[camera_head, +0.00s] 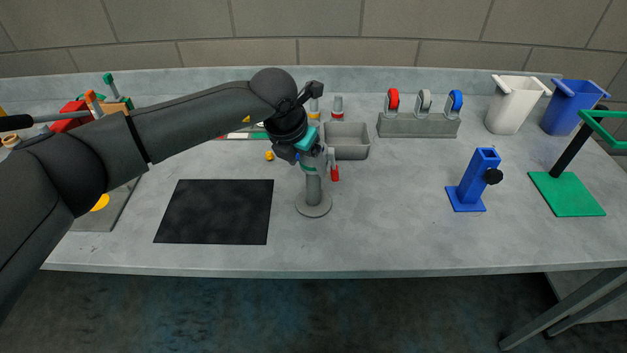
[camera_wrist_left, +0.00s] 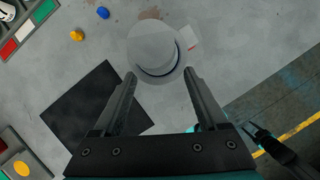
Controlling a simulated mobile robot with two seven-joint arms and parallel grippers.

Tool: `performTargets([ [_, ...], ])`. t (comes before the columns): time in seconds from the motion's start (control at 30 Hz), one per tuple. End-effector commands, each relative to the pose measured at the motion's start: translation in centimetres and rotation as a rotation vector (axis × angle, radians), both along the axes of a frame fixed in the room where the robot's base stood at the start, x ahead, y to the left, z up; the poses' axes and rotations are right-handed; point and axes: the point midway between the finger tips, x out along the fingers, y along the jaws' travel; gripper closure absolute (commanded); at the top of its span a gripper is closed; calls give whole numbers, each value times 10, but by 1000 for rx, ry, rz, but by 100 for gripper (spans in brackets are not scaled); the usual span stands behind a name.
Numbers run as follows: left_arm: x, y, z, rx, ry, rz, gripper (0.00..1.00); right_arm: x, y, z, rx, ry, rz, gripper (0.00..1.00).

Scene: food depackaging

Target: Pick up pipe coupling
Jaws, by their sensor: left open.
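A grey upright post on a round grey base (camera_head: 314,208) stands on the table just right of the dark mat. My left gripper (camera_head: 318,166) points down over it, open, with its fingers around the upper part of the post. In the left wrist view, a grey round-topped cylinder (camera_wrist_left: 152,45) lies ahead of and between the open fingertips (camera_wrist_left: 159,73). I cannot tell whether this cylinder is the pipe coupling or part of the stand. No contact with the fingers shows.
A black mat (camera_head: 215,212) lies left of the stand. Behind are a grey tray (camera_head: 346,141) and a caster rack (camera_head: 418,125). A blue stand (camera_head: 474,184), a green-based stand (camera_head: 566,194), a white bin (camera_head: 512,105) and a blue bin (camera_head: 567,108) are right. The front right table is clear.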

Motion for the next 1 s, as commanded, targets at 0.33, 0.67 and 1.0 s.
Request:
performTargets([
  [0.33, 7, -6, -24, 0, 2, 0, 25, 0, 0, 1, 0, 0, 0, 50],
  [0.67, 18, -11, -52, 0, 0, -1, 25, 0, 0, 0, 1, 0, 0, 50],
  [1.0, 19, -11, -53, -1, -1, -1, 31, 0, 0, 0, 1, 0, 0, 50],
])
